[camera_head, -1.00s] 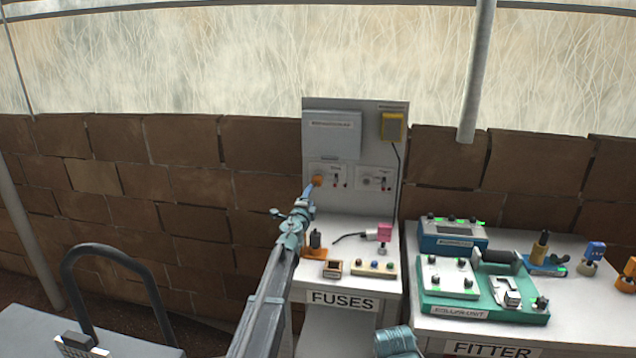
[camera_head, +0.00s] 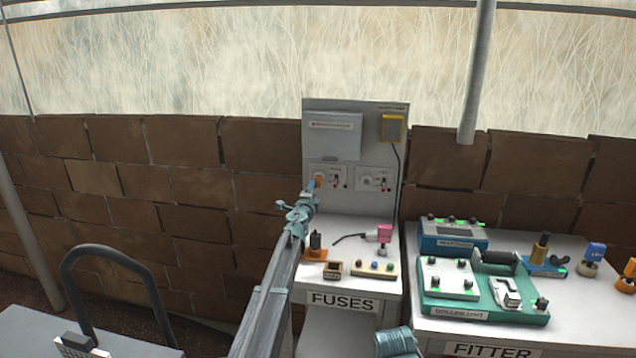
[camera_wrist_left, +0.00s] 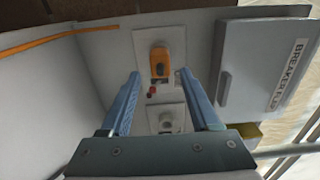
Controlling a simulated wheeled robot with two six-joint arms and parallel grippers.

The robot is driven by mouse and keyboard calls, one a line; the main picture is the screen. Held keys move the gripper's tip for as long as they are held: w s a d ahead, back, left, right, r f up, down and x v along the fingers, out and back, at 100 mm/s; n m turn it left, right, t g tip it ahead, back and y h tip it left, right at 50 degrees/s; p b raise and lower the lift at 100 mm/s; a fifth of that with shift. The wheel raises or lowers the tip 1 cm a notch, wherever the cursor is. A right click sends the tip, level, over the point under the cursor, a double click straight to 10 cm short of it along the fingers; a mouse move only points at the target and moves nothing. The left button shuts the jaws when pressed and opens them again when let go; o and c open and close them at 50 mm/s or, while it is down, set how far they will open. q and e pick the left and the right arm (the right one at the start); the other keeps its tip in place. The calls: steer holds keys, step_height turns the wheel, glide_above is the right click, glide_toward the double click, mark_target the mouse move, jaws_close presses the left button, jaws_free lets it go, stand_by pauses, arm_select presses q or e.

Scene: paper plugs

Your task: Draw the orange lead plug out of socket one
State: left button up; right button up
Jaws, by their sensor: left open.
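The orange plug (camera_head: 319,180) sits in the left-hand socket plate of the grey upright panel. In the left wrist view the orange plug (camera_wrist_left: 160,64) stands in the upper plate, with a small red and a dark knob beside it. My left gripper (camera_wrist_left: 160,78) is open and empty. Its two blue fingers point at the panel, one on each side of the plug's line, with the plug seen between and just beyond the tips. I cannot tell the exact gap. In the head view my left gripper (camera_head: 314,190) partly covers the plug. My right gripper's fingers do not show.
The second socket (camera_head: 367,182) is beside the first, empty-looking. A breaker cover (camera_head: 333,135) and a yellow box (camera_head: 391,128) are above. The FUSES bench (camera_head: 345,283) carries a pink plug (camera_head: 384,233), a black-knobbed orange base and small blocks. A fitter's bench stands right.

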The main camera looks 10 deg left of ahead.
arm_select(q)
steer(key=shift+w, duration=0.15)
steer(key=w, duration=0.3)
steer(key=shift+w, duration=0.35)
stand_by(0.5)
jaws_close()
stand_by(0.5)
stand_by(0.4)
